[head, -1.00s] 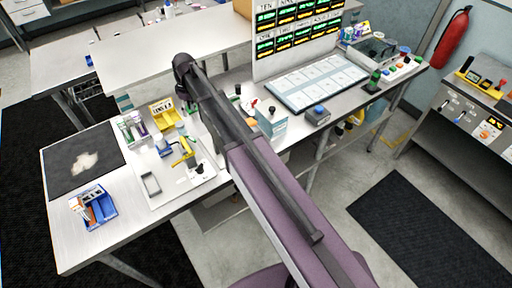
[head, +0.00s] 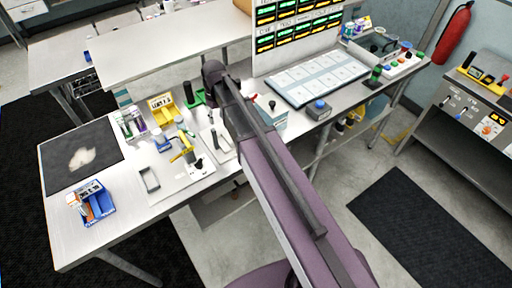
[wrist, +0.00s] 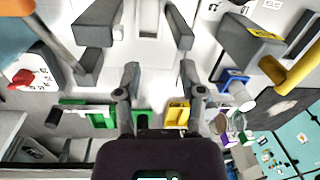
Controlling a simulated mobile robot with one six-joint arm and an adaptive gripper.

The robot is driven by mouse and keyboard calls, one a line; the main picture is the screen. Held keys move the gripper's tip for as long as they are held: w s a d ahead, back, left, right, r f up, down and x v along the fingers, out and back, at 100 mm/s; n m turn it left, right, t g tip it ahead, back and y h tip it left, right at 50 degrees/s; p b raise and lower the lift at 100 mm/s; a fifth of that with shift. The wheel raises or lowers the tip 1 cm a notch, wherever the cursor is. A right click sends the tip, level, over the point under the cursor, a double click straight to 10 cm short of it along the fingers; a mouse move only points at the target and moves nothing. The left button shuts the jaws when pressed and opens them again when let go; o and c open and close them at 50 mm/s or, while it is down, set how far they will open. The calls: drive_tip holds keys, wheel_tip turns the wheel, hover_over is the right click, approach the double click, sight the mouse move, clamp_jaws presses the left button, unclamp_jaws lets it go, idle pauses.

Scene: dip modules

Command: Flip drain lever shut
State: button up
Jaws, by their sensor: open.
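No label marks the drain lever, so I cannot tell for certain which part it is. A green fixture with an upright black handle (head: 188,92) stands at the back of the bench; the same green fixture (wrist: 100,116) lies beyond my fingers in the wrist view. A yellow lever-like part (head: 186,153) stands on a white plate, and a yellow bar (wrist: 302,68) shows at the right of the wrist view. My gripper (wrist: 159,78) is open and empty, above a white surface. In the head view my arm hides it.
A box with a red knob (wrist: 22,79) stands at the left of the wrist view. A yellow bin (head: 163,110) is at the bench's back. A blue tray (head: 98,207) and dark mat (head: 60,150) lie at left.

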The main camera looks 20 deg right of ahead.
drive_tip(key=s+d+f+m+b, duration=0.3)
drive_tip(key=s+d+f+m, duration=0.1)
drive_tip(key=s+d, duration=0.7)
drive_tip(key=shift+s+m+t+h+b, duration=0.35)
drive_tip(key=shift+s+m, duration=0.45)
drive_tip(key=shift+s, duration=0.8)
drive_tip(key=shift+a, duration=0.1)
drive_tip(key=shift+s+d, duration=0.2)
drive_tip(key=shift+s, duration=0.05)
idle(1.2)
drive_tip(key=shift+o, duration=0.4)
